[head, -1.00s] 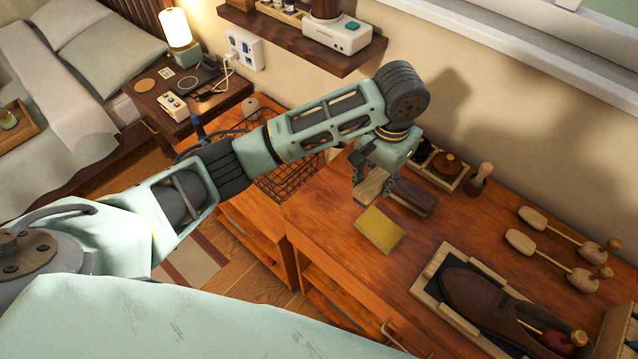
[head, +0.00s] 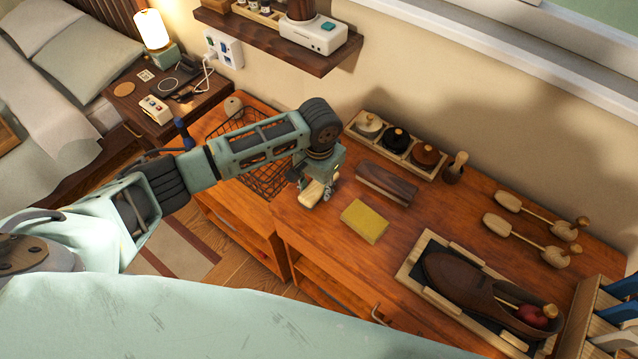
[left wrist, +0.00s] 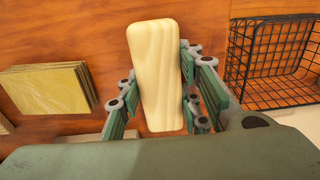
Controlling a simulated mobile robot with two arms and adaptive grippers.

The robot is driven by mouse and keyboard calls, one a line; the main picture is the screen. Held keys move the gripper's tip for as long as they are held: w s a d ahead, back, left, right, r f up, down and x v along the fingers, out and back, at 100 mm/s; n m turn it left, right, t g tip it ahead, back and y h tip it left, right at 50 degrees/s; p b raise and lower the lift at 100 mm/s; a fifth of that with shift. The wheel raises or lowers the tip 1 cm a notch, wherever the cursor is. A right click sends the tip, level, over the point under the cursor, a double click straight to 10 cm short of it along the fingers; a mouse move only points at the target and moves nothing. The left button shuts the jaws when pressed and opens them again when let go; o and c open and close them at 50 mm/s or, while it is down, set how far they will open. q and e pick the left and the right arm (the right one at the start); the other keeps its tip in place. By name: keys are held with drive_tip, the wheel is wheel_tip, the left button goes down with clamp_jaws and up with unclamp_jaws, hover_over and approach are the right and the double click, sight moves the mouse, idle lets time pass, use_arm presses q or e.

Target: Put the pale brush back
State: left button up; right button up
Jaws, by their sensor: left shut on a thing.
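The pale brush (head: 311,195), with a smooth light wood back, is in my left gripper (head: 316,186). In the left wrist view the brush (left wrist: 155,70) lies lengthwise between the two fingers of the gripper (left wrist: 160,95), which are shut on its sides. The gripper is low over the left part of the wooden dresser top (head: 330,232); I cannot tell whether the brush touches the wood. Its bristles are hidden. A dark brush (head: 387,184) lies to the right of the gripper, apart from it. My right gripper is not in view.
A yellow cloth (head: 364,221) lies in front of the dark brush. A black wire basket (left wrist: 272,62) is close beside the gripper. A tin tray (head: 397,142), a shoe (head: 470,285) on a tray and two shoe trees (head: 530,240) stand farther right. A shelf (head: 265,42) overhangs behind.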

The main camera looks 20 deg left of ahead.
sight(319, 185)
use_arm(q)
drive_tip(key=o, duration=1.2)
drive_tip(key=shift+f, duration=0.1)
drive_tip(key=shift+c, duration=0.2)
wheel_tip(319, 185, up, 12)
drive_tip(key=b, duration=0.1)
drive_tip(key=shift+s+b, duration=0.15)
drive_tip(key=shift+b, duration=0.2)
drive_tip(key=shift+d, duration=0.1)
